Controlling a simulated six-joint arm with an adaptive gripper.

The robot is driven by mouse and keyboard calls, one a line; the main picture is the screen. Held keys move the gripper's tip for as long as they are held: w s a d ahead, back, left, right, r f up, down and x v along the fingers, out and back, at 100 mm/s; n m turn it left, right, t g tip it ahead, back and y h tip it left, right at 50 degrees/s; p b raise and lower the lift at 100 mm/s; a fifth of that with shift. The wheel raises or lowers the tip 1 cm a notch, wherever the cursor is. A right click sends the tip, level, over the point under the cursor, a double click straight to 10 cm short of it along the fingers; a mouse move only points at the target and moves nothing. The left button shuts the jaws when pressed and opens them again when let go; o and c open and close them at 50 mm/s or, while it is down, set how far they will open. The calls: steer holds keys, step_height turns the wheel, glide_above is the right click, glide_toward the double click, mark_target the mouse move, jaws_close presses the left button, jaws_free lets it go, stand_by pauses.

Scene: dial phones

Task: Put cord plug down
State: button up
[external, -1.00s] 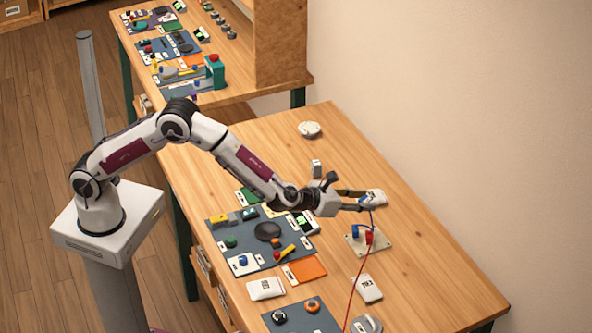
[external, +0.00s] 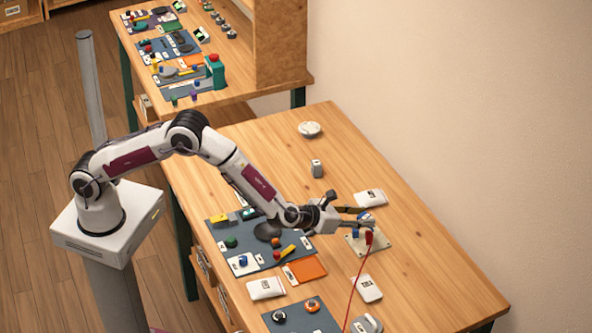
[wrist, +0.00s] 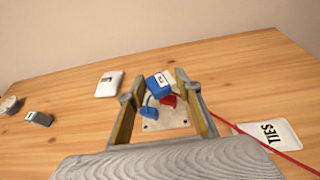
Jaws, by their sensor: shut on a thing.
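My gripper (external: 364,214) is shut on a blue plug with a white label (wrist: 160,83), which sits between the fingertips. In the external view the blue plug (external: 366,217) shows at the fingertips, over or just behind the pale plate (external: 381,246). A short dark cord runs from the plug to a smaller blue piece (wrist: 149,112) at the plate. A red plug (external: 369,237) with a red cord is at the plate, close below the gripper. In the wrist view the red plug (wrist: 168,101) is partly hidden behind the blue one. I cannot tell whether the held plug touches anything.
A white pouch (external: 370,197) lies behind the plate and another (external: 367,288) in front. A grey block (external: 317,168) and a round white item (external: 309,129) stand farther back. The red cord (external: 357,290) runs to the front edge.

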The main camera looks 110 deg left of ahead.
steer(key=shift+f, duration=1.85)
steer(key=shift+f, duration=0.6)
steer(key=shift+c, duration=0.2)
steer(key=o, duration=1.2)
steer(key=shift+s+d+r, duration=0.1)
steer(key=shift+r, duration=0.6)
steer(key=shift+v, duration=5.85)
